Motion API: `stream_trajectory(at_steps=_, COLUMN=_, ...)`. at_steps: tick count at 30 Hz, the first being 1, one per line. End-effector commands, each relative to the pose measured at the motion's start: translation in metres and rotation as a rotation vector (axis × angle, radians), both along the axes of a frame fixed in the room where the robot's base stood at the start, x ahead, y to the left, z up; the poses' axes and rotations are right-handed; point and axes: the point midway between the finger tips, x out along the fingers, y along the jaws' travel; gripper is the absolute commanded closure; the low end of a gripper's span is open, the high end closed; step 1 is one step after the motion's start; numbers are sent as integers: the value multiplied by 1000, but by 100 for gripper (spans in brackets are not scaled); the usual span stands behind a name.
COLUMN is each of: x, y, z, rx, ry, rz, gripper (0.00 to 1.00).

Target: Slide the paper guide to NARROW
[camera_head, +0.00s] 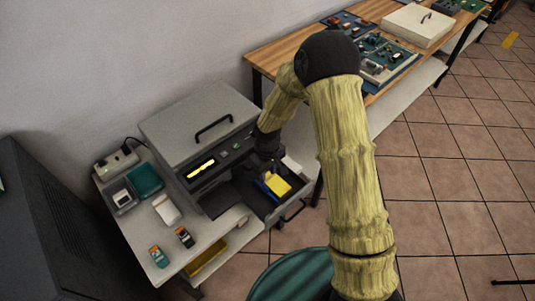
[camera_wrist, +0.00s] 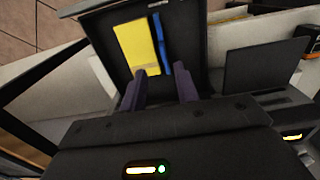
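The paper guide looks like the thin blue upright piece in the wrist view (camera_wrist: 161,45). It stands close beside the right side of a yellow stack of paper (camera_wrist: 135,45) in a dark pulled-out tray (camera_wrist: 188,30). In the head view the yellow paper (camera_head: 279,185) and tray (camera_head: 292,206) show under my gripper (camera_head: 268,170), with only a little of the blue visible. My gripper's two purple fingers (camera_wrist: 161,88) are apart, with nothing between them. The guide lies just beyond the fingertips, roughly in line with the gap. No NARROW mark is readable.
The grey printer (camera_head: 198,120) with its handled lid stands behind the tray. Its table holds a teal box (camera_head: 145,179), a power strip (camera_head: 116,163) and small handheld devices (camera_head: 159,256). A wooden bench (camera_head: 290,50) with circuit boards is behind.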

Motion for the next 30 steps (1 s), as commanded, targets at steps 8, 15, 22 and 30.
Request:
stream_trajectory(at_steps=8, x=1, y=0, z=58, rx=1, ry=-4, rz=-2, gripper=69)
stream_trajectory(at_steps=15, x=0, y=0, z=89, rx=0, ry=-1, rz=-1, gripper=69)
stream_trajectory(at_steps=22, x=0, y=0, z=93, rx=-1, ry=-1, rz=0, gripper=69)
stream_trajectory(at_steps=30, x=0, y=0, z=92, rx=-1, ry=-1, rz=0, gripper=69)
